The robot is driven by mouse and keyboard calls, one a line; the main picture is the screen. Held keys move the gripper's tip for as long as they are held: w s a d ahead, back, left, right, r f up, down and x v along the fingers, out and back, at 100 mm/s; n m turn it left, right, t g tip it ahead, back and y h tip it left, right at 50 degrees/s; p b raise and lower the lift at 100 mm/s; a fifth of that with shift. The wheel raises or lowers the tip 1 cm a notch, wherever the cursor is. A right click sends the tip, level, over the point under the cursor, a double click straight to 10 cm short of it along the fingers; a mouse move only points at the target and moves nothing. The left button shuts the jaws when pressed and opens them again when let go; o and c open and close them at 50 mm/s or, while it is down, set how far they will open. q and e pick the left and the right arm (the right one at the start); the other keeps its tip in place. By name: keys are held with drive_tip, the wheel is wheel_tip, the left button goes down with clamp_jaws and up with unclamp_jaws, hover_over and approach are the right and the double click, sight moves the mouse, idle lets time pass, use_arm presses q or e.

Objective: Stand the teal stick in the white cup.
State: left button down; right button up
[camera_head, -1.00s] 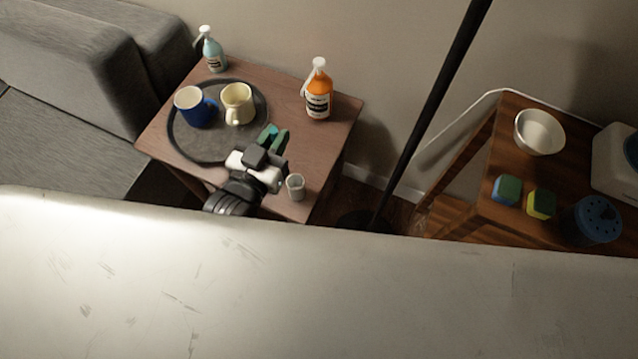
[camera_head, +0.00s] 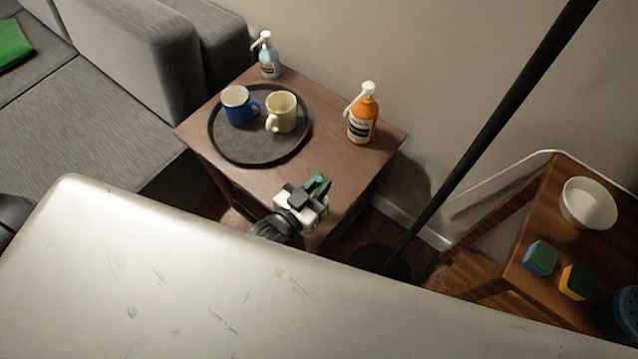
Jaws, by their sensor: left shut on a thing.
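My left gripper (camera_head: 318,187) is over the near corner of the small brown side table (camera_head: 340,165). It is shut on the teal stick (camera_head: 316,181), of which only a short teal piece shows between the dark fingertips. The rest of the stick is hidden by the gripper. I cannot see the white cup now; the gripper and wrist cover the part of the table where it stood a second ago. I cannot tell whether the stick touches the cup. My right gripper is not in view.
A round dark tray (camera_head: 231,147) holds a blue mug (camera_head: 237,108) and a cream mug (camera_head: 283,110). An orange pump bottle (camera_head: 362,119) and a pale blue one (camera_head: 268,60) stand behind. A black pole (camera_head: 480,150) rises right of the table. Bare tabletop lies between tray and gripper.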

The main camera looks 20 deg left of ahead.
use_arm(q)
drive_tip(key=shift+f, duration=0.1)
drive_tip(key=c, duration=1.1)
unclamp_jaws()
drive_tip(key=shift+s+r, duration=0.1)
drive_tip(key=shift+r, duration=0.1)
drive_tip(key=v, duration=1.1)
drive_tip(key=shift+s+a, duration=0.15)
drive_tip(key=shift+s, duration=0.25)
